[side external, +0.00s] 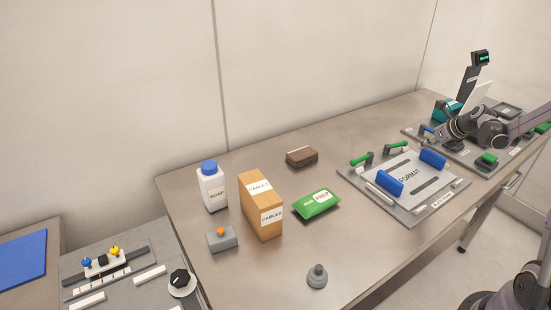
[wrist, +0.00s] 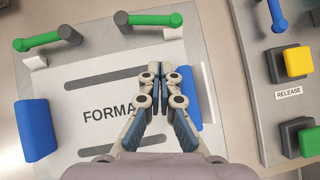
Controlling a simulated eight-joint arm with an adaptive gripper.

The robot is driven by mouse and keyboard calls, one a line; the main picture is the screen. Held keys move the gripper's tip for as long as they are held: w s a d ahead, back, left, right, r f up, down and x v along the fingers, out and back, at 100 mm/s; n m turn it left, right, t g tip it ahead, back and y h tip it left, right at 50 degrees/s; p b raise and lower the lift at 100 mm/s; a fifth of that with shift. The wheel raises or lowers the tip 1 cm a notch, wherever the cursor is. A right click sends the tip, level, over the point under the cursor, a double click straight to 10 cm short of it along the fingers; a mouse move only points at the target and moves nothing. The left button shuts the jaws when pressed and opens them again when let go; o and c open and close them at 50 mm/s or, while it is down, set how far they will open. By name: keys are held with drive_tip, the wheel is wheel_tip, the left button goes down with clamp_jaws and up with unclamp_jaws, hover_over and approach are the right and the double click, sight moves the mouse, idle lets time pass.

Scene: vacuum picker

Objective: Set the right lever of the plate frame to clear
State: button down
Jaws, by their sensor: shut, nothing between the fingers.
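The plate frame (side external: 348,178) holds a plate marked FORMAT (wrist: 95,135) with two blue handles. The left green lever (side external: 362,159) also shows in the wrist view (wrist: 38,41), extending left. My gripper (wrist: 161,70) is shut and empty above the plate, partly covering the right blue handle (wrist: 188,85). Its fingertips are apart from the right lever in the wrist picture. I cannot read any lever position markings.
Right of the frame is a station with a blue lever (wrist: 278,15), a yellow button (wrist: 298,61) and a RELEASE label (wrist: 289,93). Left of the frame lie a green packet (side external: 316,204), a brown item (side external: 302,157), a CABLES box (side external: 260,210) and a SOAP bottle (side external: 212,190).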

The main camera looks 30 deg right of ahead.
sight(402, 144)
drive_tip(key=x, duration=0.4)
drive_tip(key=shift+f, duration=0.1)
drive_tip(key=w, duration=0.3)
drive_tip(key=shift+w+d+f, duration=0.1)
drive_tip(key=shift+d+f, duration=0.2)
drive_tip(key=shift+f, duration=0.05)
drive_tip(key=shift+w+d+f, duration=0.1)
drive_tip(key=shift+w, duration=0.35)
drive_tip(key=shift+w+d+n+y, duration=0.25)
drive_tip(key=shift+n+y, duration=0.15)
drive_tip(key=shift+n, duration=0.2)
drive_tip(key=shift+w+d, duration=0.25)
drive_tip(key=shift+w, duration=0.2)
